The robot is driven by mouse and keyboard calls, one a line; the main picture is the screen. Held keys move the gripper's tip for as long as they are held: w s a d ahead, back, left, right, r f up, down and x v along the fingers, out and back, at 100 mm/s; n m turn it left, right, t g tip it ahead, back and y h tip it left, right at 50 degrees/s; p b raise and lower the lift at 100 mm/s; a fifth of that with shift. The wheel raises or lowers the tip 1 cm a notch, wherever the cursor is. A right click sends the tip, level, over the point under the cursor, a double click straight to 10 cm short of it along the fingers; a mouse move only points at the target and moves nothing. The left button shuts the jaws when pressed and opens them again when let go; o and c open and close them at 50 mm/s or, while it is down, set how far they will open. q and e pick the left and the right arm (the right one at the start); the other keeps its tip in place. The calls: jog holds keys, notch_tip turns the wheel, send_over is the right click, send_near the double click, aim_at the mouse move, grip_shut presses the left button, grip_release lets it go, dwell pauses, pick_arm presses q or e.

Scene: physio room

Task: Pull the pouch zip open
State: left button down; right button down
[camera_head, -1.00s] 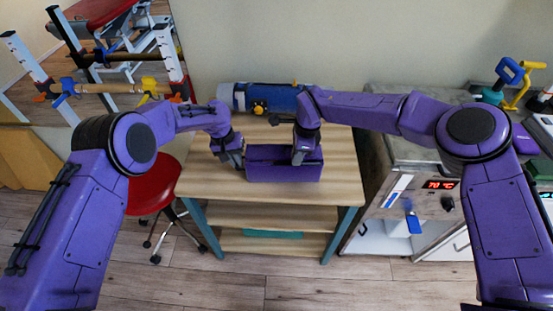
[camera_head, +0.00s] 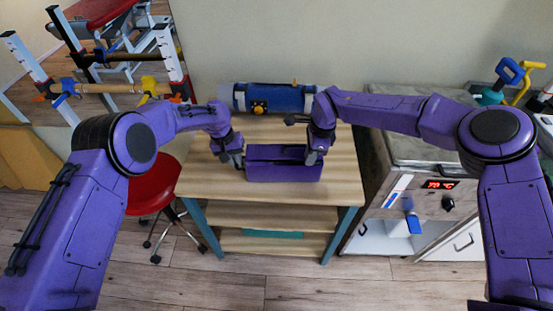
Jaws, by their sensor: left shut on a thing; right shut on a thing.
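The purple pouch (camera_head: 280,172) is a long box shape on the light wooden table, lying across its middle. A dark strip runs along its top, but the zip and its tab are too small to make out. My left gripper (camera_head: 236,162) is shut at the pouch's left end, seeming to hold that end. My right gripper (camera_head: 312,158) is shut over the top of the pouch near its right end. What lies between its fingers is hidden, and it is likely the zip tab.
The wooden table (camera_head: 215,184) has bare room in front of the pouch. A blue roll (camera_head: 285,98) lies along the back. A red stool (camera_head: 152,187) stands left. A grey-topped cabinet (camera_head: 410,150) with a lit display stands close on the right.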

jog(key=shift+d, duration=1.4)
jog(key=c, duration=1)
grip_release()
jog(key=shift+c, duration=0.2)
pick_arm(q)
jog(key=c, duration=1.2)
grip_release()
pick_arm(e)
notch_tip(320, 180, up, 8)
